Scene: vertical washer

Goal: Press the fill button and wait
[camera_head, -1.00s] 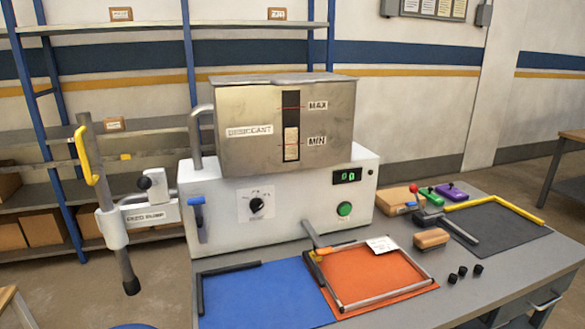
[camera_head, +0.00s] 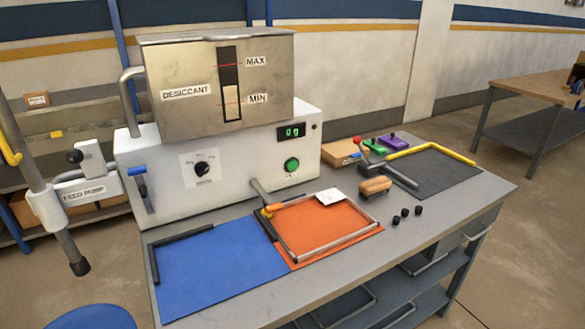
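The fill machine is a white box (camera_head: 240,160) with a steel desiccant tank (camera_head: 180,85) on top, standing at the back of the grey table. A round green button (camera_head: 292,164) is on its front at the right, below a dark display (camera_head: 291,132) with green digits. A black dial (camera_head: 201,168) sits further left on the same face. Neither of my grippers is in view, and nothing touches the button.
A blue mat (camera_head: 215,265) and an orange mat (camera_head: 325,228) lie before the machine, with a lever handle above the orange one. A feed pump (camera_head: 60,190) stands at the left. A dark mat (camera_head: 435,170) and small black caps (camera_head: 404,212) lie at the right.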

